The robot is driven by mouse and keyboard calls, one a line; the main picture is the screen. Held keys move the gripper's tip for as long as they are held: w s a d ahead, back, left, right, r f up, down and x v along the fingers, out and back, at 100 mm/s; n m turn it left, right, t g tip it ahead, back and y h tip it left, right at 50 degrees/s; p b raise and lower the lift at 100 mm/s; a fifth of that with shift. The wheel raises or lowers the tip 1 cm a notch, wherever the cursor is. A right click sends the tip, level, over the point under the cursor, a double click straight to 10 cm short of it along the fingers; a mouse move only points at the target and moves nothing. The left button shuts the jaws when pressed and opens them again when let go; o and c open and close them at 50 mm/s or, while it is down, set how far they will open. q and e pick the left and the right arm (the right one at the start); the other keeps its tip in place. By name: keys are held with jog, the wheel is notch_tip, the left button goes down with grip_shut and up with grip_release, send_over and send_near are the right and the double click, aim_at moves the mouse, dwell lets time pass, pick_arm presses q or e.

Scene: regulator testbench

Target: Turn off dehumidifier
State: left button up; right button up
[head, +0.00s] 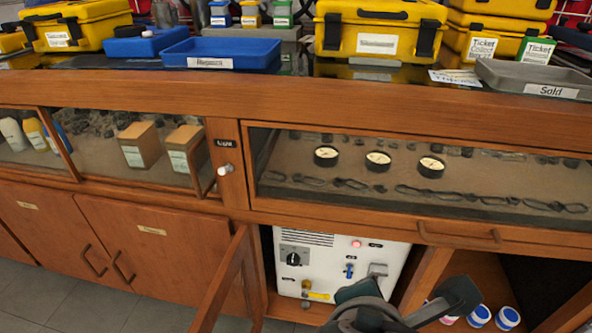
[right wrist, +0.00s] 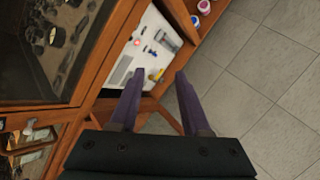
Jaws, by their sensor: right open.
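The dehumidifier (head: 325,258) is a white box inside the open cabinet under the counter. Its front has a black dial (head: 293,259) at left, a small red light (head: 356,244) that looks lit, a blue part (head: 349,270), a grey part (head: 377,270) and a yellow part near the bottom. My right gripper (head: 410,292) is open and empty in front of the unit's lower right, hiding part of it. In the right wrist view, the open fingers (right wrist: 158,75) point toward the white panel (right wrist: 145,50), apart from it. My left gripper is not in view.
An open wooden door (head: 222,284) stands left of the unit, and another (head: 424,277) at its right. A glass display with gauges (head: 377,161) is above. Yellow cases (head: 378,30) and trays cover the counter. Floor (right wrist: 265,75) is clear.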

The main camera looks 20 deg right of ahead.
jog(key=w+d+f+n+t+h+b, duration=0.2)
jog(key=w+f+n+b, duration=0.1)
jog(key=f+b, duration=0.8)
jog(key=w+d+f+n+t+h+b, duration=0.1)
jog(key=w+d+f+n+t+b, duration=0.2)
jog(key=f+b, duration=0.8)
jog(key=n+t+h+b, duration=0.1)
jog(key=n+t+b, duration=0.2)
jog(key=n+b, duration=1.1)
send_near(349, 277)
jog(key=w+d+m+b, duration=0.2)
jog(key=b, duration=0.2)
jog(key=w+d+m+b, duration=0.2)
jog(key=w+b, duration=0.1)
jog(key=b, duration=0.1)
jog(key=w+d+f+m+t+b, duration=0.1)
jog(key=w+d+b, duration=0.1)
jog(key=b, duration=0.3)
jog(key=shift+w+m, duration=0.4)
jog(key=shift+r, duration=0.1)
jog(key=shift+c, duration=0.3)
jog(key=c, duration=0.6)
grip_shut()
